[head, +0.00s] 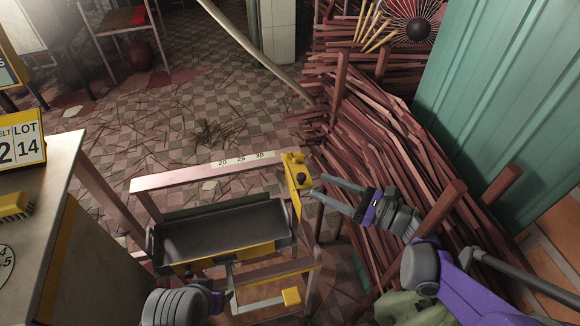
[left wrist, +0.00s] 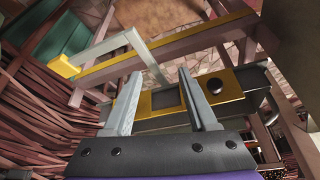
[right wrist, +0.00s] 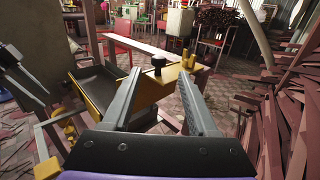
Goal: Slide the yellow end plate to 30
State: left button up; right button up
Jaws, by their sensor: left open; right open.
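The yellow end plate (head: 295,187) stands at the right end of the trough, just right of the 30 on the white scale strip (head: 242,159). It has a black knob (head: 301,178) and a yellow grip on top. My right gripper (head: 320,186) is open, its fingertips just right of the plate. In the right wrist view the plate (right wrist: 146,95) and knob (right wrist: 158,63) show beyond and between the open fingers (right wrist: 160,82). My left gripper (left wrist: 166,80) is open before the trough's yellow-and-grey front; its fingertips are hard to see in the head view.
The dark trough (head: 220,232) sits in a pinkish wooden frame. A grey lever with a yellow end (head: 291,297) sticks out in front. Piled reddish sticks (head: 390,150) crowd the right. A table with a LOT sign (head: 22,140) stands left.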

aim_at(290, 179)
jog(key=x, duration=0.9)
jog(key=shift+a, duration=0.45)
jog(key=shift+w, duration=0.1)
grip_shut()
dwell(0.7)
